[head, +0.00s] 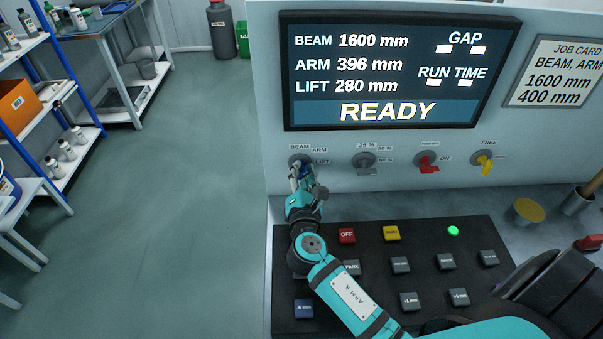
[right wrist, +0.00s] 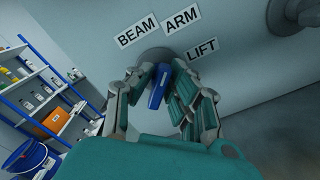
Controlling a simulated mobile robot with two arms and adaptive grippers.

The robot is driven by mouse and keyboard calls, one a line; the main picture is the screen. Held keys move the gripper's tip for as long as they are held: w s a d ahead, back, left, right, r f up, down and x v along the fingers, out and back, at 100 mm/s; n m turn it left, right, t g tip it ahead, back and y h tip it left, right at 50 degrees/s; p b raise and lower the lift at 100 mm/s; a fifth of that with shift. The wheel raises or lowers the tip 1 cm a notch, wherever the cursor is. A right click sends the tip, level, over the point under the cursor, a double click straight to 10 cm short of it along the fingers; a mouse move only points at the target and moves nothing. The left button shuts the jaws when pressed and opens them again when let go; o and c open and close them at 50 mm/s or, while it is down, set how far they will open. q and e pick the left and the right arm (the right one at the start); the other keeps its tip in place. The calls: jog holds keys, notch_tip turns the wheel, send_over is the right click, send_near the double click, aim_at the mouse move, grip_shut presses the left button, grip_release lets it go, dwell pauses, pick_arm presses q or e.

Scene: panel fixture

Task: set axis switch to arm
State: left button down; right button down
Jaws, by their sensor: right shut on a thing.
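The axis switch is a blue knob on a round grey base, low on the panel's left side in the head view (head: 306,169). It shows larger in the right wrist view (right wrist: 158,88). The labels BEAM (right wrist: 137,30), ARM (right wrist: 181,19) and LIFT (right wrist: 203,49) sit around its base. My right gripper (right wrist: 161,80) is shut on the knob, with fingers on both sides of it. In the head view the gripper (head: 303,176) hides much of the switch. I cannot tell surely which label the knob points to. My left gripper is not in view.
The display (head: 395,75) reads BEAM 1600, ARM 396, LIFT 280, READY. Further right stand a grey switch (head: 364,162), a red switch (head: 427,163) and a yellow switch (head: 485,163). A dark button board (head: 375,235) lies below, under my right arm. A job card (head: 560,75) hangs right.

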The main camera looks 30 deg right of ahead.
jog(key=c, duration=1.4)
grip_release()
jog(key=shift+o, duration=0.2)
jog(key=v, duration=1.2)
jog(key=shift+s, duration=0.1)
